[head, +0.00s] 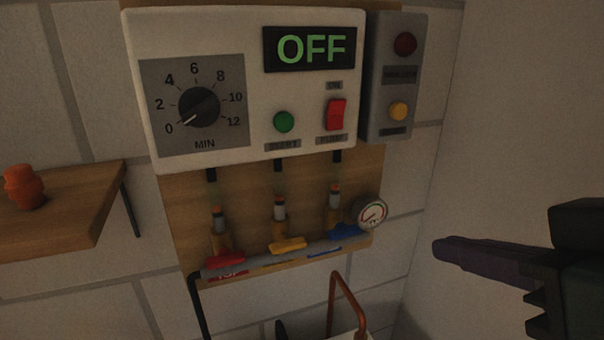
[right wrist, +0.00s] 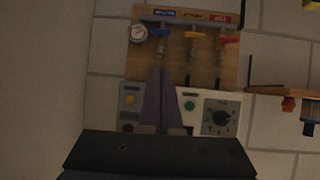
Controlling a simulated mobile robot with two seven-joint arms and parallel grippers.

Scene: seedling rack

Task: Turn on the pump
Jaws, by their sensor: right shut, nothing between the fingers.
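The white control panel (head: 240,20) is on the wall, with a display (head: 310,48) reading OFF. A green button (head: 284,122) is left of the switch, and a dial (head: 199,107) points near 0. My right gripper (head: 438,248) is shut and empty, right of and below the panel, apart from the switch in the head view. In the right wrist view its fingers (right wrist: 160,75) cover the switch area. My left gripper is out of view.
A grey box (head: 401,74) with a dark red lamp and an amber button adjoins the panel's right side. Below are pipes with red, yellow and blue valve handles and a gauge (head: 371,213). A wooden shelf (head: 60,235) with an orange pot stands left.

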